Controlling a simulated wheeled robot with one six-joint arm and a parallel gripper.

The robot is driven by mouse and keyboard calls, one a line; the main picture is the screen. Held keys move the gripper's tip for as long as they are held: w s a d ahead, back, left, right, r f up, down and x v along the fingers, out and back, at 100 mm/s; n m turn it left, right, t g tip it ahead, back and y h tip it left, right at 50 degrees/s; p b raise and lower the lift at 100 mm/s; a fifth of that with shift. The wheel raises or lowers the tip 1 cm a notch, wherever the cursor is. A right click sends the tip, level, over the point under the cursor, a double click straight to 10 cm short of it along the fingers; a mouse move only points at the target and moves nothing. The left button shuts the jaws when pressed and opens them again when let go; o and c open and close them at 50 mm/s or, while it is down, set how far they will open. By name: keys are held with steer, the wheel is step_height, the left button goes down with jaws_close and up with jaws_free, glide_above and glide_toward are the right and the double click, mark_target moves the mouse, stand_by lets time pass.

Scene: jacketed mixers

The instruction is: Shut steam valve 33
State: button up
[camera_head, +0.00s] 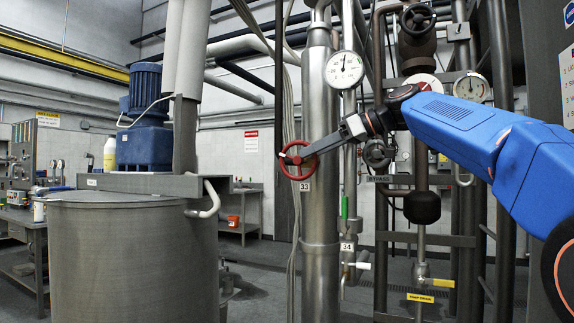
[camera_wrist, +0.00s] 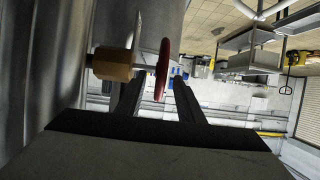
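The valve's red handwheel (camera_head: 297,160) is mounted on a steel column in the head view, with a white tag 33 (camera_head: 305,187) just below it. My gripper (camera_head: 308,153) reaches in from the right, its tips at the wheel's right side. In the wrist view the red handwheel (camera_wrist: 163,68) shows edge-on, with a brass-coloured valve body (camera_wrist: 112,65) to its left. My two fingers (camera_wrist: 158,82) are apart, and the wheel's rim appears between them with space beside it. Whether either finger touches the rim cannot be told.
The steel column (camera_head: 320,220) stands directly behind the wheel. A large grey mixer vessel (camera_head: 130,255) fills the left front. Tag 34 (camera_head: 347,247) marks a lower valve. Cables hang left of the column.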

mark_target(286, 163)
steer(key=x, duration=0.9)
jaws_close()
